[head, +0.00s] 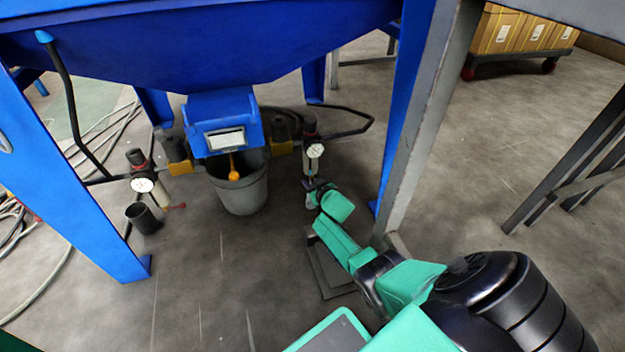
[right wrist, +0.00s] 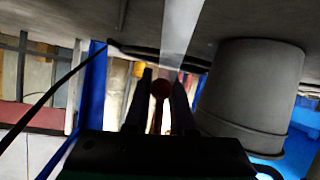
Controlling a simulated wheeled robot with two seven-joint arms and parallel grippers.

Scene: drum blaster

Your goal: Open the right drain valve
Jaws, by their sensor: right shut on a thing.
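The right drain valve (head: 313,160) hangs under the blue machine, with a white round gauge (head: 315,150) and a dark cap above. My right gripper (head: 314,192) is at the lower end of this valve, reached from the lower right. In the right wrist view, the two dark fingers (right wrist: 162,98) are shut on a red valve handle (right wrist: 161,89), whose round end shows between them. In the head view the gripper and arm hide this handle, so its angle cannot be told. My left gripper is not in view.
A grey bucket (head: 240,193) stands left of my gripper; it fills the right of the wrist view (right wrist: 250,95). The left valve (head: 143,185) has a red handle and a dark cup (head: 142,217) nearby. A grey post (head: 425,130) stands close to my right arm.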

